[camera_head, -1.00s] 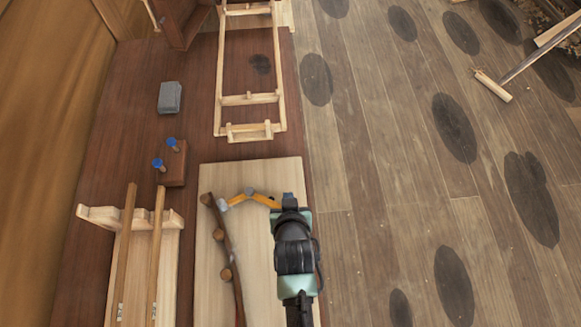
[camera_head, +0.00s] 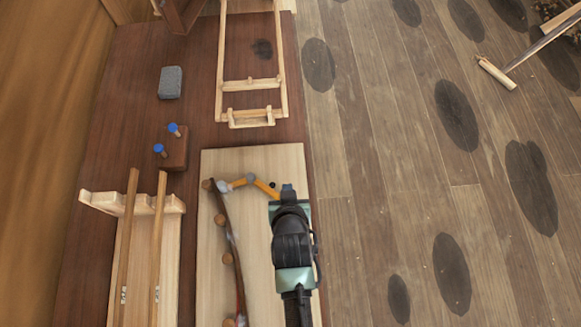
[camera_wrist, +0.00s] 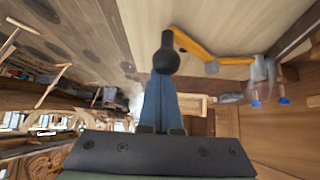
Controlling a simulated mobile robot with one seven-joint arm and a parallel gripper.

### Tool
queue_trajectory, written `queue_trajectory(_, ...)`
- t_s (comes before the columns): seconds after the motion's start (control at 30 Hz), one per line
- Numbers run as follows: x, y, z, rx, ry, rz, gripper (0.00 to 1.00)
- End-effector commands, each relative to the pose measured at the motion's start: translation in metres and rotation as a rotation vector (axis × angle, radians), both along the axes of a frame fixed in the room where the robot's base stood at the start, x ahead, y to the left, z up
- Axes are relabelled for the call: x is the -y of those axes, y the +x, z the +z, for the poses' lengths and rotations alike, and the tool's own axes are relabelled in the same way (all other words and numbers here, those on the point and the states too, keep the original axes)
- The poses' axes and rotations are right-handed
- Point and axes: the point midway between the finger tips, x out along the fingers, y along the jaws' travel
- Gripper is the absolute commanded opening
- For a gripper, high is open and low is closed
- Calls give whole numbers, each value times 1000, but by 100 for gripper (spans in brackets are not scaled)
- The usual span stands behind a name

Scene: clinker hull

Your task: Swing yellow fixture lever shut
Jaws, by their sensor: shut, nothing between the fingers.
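The yellow fixture lever (camera_head: 266,188) lies over a pale board, its left end at a grey joint by a dark curved stick (camera_head: 230,250) with round pegs. In the wrist view the lever (camera_wrist: 195,46) runs from the upper middle to a grey joint at the right and ends in a dark rounded knob (camera_wrist: 166,58). My gripper (camera_head: 288,190) is shut and empty at the lever's right end. In the wrist view its blue-grey fingers (camera_wrist: 159,95) point at the knob, which overlaps their tips. I cannot tell whether they touch.
The pale board (camera_head: 260,158) lies on a dark red-brown bench (camera_head: 130,75). A wooden rack (camera_head: 100,203) with two slats stands left, and a block with blue-topped pegs (camera_head: 175,150) behind it. A wooden frame (camera_head: 220,75) and grey block (camera_head: 171,82) lie farther back.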

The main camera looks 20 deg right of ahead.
Motion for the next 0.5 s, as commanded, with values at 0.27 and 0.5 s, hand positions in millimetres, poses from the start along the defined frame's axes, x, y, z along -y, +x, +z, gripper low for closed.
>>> queue_trajectory(0.27, -8, -31, 25, -13, 3, 1, 0)
queue_trajectory(0.5, -13, -57, 58, -7, 1, 1, 0)
